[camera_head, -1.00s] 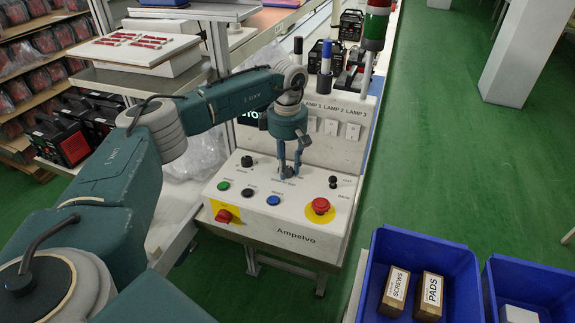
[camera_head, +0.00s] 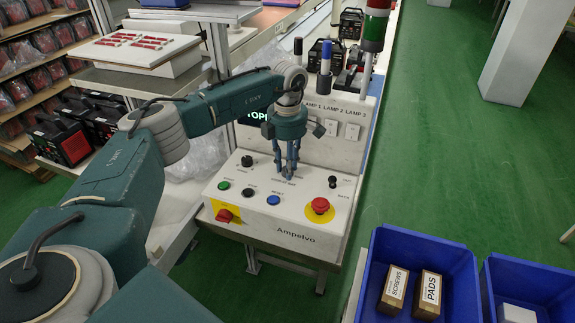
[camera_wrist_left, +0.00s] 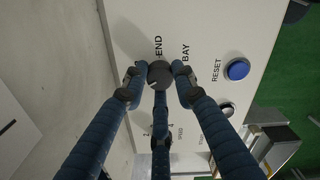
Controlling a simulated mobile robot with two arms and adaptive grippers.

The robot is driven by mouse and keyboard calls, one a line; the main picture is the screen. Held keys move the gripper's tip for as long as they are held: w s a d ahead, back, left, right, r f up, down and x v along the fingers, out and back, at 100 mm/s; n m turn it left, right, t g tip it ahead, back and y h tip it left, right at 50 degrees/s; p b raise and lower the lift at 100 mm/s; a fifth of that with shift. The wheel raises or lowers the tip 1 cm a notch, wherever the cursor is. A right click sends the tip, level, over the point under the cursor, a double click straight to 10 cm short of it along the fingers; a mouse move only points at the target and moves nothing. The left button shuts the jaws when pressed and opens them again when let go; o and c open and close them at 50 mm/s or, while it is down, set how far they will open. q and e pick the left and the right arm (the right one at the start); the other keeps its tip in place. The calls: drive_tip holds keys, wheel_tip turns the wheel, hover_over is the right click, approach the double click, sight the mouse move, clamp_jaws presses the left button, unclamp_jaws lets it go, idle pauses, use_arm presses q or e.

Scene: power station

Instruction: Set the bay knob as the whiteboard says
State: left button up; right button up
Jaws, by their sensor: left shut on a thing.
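My left gripper (camera_head: 288,174) points down at the sloped top of the white control panel (camera_head: 310,215). In the left wrist view its fingers are closed around a dark round knob (camera_wrist_left: 160,73), beside the printed words "BAY" and "END". In the head view the fingers hide this knob. The exact direction the knob points to is hard to tell. My right gripper is not in view. No whiteboard shows in these frames.
On the panel are a green button (camera_head: 224,185), a black button (camera_head: 248,191), a blue button (camera_head: 273,200), another black knob (camera_head: 247,161), a black lever (camera_head: 332,181) and a red emergency button (camera_head: 320,205). Blue bins (camera_head: 455,260) stand at the right front.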

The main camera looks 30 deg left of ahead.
use_arm(q)
drive_tip(key=shift+r, duration=0.1)
idle(0.4)
drive_tip(key=o, duration=1.2)
drive_tip(key=shift+c, duration=0.2)
wheel_tip(320, 180, up, 12)
